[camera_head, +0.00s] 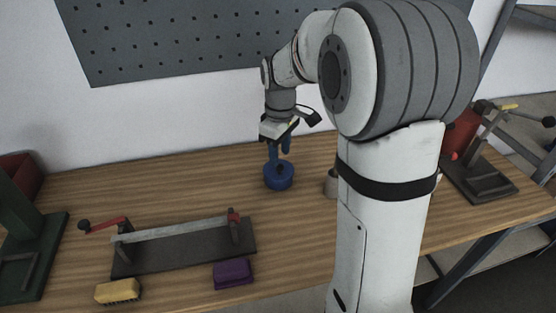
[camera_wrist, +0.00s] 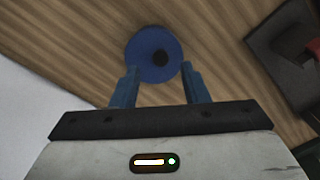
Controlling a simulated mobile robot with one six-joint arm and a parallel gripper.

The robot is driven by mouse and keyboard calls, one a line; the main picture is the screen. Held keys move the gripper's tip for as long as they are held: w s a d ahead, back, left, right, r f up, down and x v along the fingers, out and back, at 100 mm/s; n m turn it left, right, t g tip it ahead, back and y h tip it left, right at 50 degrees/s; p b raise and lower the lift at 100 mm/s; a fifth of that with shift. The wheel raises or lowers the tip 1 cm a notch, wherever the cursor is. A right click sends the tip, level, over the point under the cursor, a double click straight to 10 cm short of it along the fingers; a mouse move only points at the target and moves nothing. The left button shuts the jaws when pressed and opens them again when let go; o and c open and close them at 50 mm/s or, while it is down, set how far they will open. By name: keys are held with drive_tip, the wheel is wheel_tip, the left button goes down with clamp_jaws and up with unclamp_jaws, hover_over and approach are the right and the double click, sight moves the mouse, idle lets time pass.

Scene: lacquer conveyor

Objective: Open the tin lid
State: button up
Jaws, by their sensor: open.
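A round blue tin (camera_head: 278,179) stands on the wooden table, towards the back middle in the head view. Its blue lid (camera_wrist: 152,48) with a dark round knob (camera_wrist: 160,58) shows from above in the wrist view and lies on the tin. My gripper (camera_head: 279,152) is above the tin, pointing down. In the wrist view my gripper (camera_wrist: 160,72) has its two blue fingers apart, with nothing between them at the tips but the near edge of the lid. I cannot tell whether the fingers touch the lid.
A dark plate with a long bar (camera_head: 180,229) and red-ended handle lies front left. A yellow brush (camera_head: 118,291) and a purple block (camera_head: 233,274) lie near the front edge. A brownish cup-like object (camera_head: 331,184) stands right of the tin, partly hidden by my arm.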

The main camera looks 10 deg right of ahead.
sight(280, 166)
drive_tip(key=shift+f, duration=1.75)
clamp_jaws()
